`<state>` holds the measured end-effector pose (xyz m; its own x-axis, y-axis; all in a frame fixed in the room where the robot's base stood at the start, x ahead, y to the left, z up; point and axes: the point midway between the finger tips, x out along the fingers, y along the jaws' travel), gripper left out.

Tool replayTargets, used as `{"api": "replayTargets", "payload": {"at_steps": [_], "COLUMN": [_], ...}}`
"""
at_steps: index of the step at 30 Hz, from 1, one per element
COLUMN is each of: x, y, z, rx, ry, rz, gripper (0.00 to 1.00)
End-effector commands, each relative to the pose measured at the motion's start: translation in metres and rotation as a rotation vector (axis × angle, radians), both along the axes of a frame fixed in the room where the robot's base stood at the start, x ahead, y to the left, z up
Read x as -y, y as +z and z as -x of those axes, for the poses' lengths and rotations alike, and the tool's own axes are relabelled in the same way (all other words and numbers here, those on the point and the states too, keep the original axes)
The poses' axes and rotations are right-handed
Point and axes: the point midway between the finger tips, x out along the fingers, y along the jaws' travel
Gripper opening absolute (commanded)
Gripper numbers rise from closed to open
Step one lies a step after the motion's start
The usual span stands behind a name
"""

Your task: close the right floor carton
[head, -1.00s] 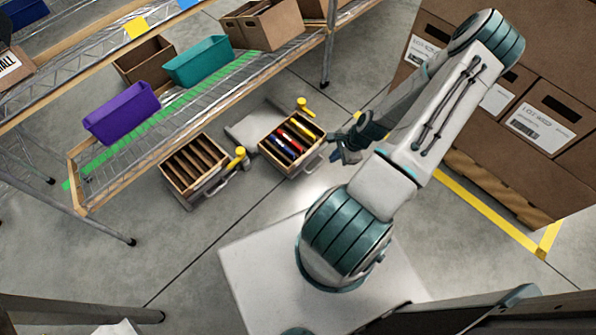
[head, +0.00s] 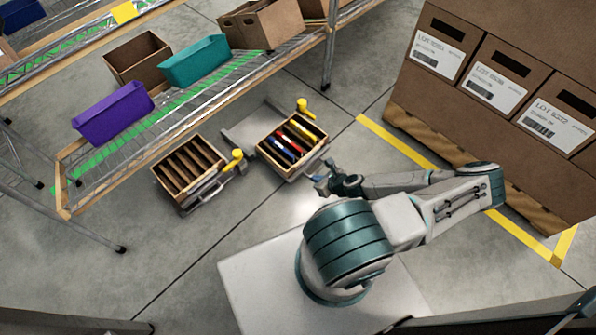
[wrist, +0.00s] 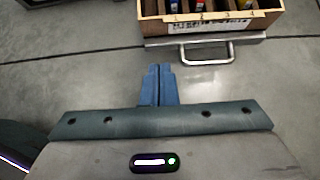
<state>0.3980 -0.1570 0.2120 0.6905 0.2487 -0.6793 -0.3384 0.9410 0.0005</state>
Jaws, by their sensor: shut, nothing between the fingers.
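The right floor carton (head: 291,143) is a wooden drawer-like box on the floor with a metal handle on its front. It is open at the top and holds upright red, blue, yellow and dark items in slots. It also shows at the top of the wrist view (wrist: 208,17), with numbers along its front edge and its handle (wrist: 206,52) towards me. My gripper (head: 321,184) is in front of the carton, near its handle side. In the wrist view my gripper (wrist: 158,68) has its blue fingers together and empty, left of the handle and apart from it.
Yellow knobs (head: 302,105) rise by the cartons. A wire shelf with purple (head: 113,114) and teal (head: 195,62) bins is behind. Stacked cartons (head: 480,105) stand right.

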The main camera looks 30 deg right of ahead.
Motion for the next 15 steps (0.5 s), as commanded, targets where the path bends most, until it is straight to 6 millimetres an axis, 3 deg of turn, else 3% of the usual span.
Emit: {"api": "replayTargets", "payload": {"at_steps": [11, 15], "x": [-0.021, -0.027], "y": [-0.058, -0.054], "z": [-0.054, -0.070], "rx": [0.000, 0.000], "ry": [0.006, 0.007], "rz": [0.002, 0.002], "gripper": [0.00, 0.00]}}
